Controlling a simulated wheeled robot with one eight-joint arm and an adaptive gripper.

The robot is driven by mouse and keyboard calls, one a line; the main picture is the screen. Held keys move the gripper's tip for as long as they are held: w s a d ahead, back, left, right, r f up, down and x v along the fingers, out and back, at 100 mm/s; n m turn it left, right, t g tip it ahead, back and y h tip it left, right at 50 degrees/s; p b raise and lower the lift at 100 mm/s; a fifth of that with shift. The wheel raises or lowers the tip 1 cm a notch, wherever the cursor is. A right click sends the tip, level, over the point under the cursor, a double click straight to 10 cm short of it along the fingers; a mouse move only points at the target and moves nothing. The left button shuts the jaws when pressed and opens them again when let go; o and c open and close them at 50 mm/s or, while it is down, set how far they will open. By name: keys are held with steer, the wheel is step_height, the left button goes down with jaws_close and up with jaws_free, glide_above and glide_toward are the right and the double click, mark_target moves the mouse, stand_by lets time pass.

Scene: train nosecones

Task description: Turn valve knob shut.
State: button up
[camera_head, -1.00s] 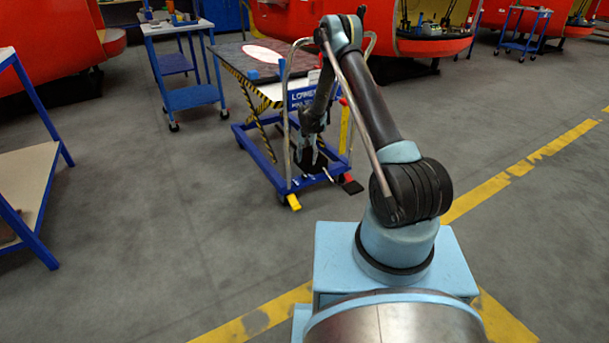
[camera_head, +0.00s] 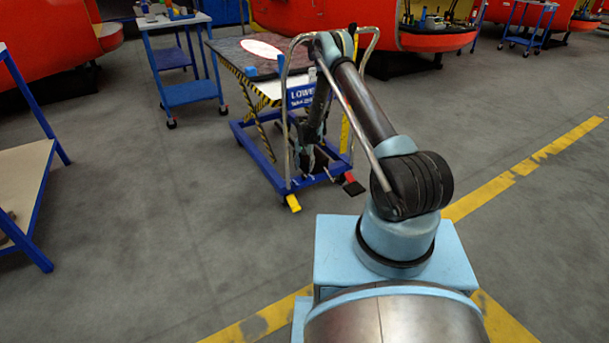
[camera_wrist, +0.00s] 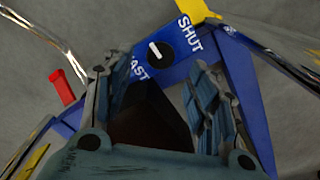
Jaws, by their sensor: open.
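The valve knob (camera_wrist: 160,51) is a round black dial with a white pointer line. It sits on a blue panel (camera_wrist: 184,68) of the lift cart, between the words SHUT at its upper right and FAST at its lower left. The line lies between the two words, slanting to the upper left. My gripper (camera_wrist: 150,72) is open and empty, its two fingers apart, with the knob showing beyond the gap between them. I see no contact. In the head view my gripper (camera_head: 309,155) hangs low at the cart's handle end; the knob cannot be made out there.
The blue lift cart (camera_head: 250,140) has upright metal handle bars close around my arm. A red lever (camera_wrist: 62,87) is left of the knob. Floor left of the cart is clear.

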mark_target(304, 174)
steer(key=shift+f, duration=2.85)
steer(key=c, duration=1.1)
